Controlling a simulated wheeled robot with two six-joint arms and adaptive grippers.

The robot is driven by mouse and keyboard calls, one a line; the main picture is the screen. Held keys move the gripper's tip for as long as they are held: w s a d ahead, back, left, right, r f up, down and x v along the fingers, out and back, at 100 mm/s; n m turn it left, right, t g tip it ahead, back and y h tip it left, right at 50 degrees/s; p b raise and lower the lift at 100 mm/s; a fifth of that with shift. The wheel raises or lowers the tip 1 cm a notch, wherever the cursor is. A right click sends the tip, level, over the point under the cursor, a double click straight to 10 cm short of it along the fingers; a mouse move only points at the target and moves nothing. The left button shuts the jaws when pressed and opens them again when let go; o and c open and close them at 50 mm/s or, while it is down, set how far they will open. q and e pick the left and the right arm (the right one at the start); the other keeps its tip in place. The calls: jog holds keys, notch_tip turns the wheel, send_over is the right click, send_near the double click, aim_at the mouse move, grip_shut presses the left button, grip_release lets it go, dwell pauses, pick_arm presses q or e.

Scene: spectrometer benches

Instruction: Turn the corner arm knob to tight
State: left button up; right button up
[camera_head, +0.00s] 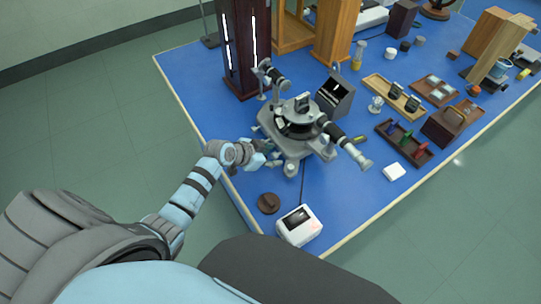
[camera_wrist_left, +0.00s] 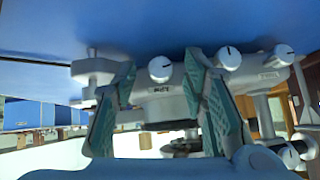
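The spectrometer (camera_head: 295,125), a grey instrument with a round table and black telescope tube, stands on the blue bench. My left gripper (camera_head: 264,154) is at its lower near-left side. In the left wrist view the teal-padded fingers are apart. A round white knob with a dark mark (camera_wrist_left: 160,68) shows between the fingertips, with gaps visible on both sides. A small label is under it, too small to read surely. Two similar white knobs (camera_wrist_left: 228,57) (camera_wrist_left: 284,54) are to the right. In the head view the gripper hides the knob. My right gripper is not in view.
A white box with a dark screen (camera_head: 299,225) and a brown round piece (camera_head: 268,203) are near the front edge of the blue bench (camera_head: 340,205). A tall dark lamp housing (camera_head: 243,50) stands behind. Wooden trays (camera_head: 403,142) are on the right.

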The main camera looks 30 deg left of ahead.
pick_arm(q)
grip_shut()
jog(key=shift+s+d+t+y+p, duration=0.2)
jog(key=shift+t+y+p, duration=0.2)
jog(key=shift+p, duration=0.15)
jog(key=shift+w+a+m, duration=0.1)
jog(key=shift+m, duration=0.2)
grip_release()
jog(key=v, duration=1.2)
jog(key=shift+f, duration=0.1)
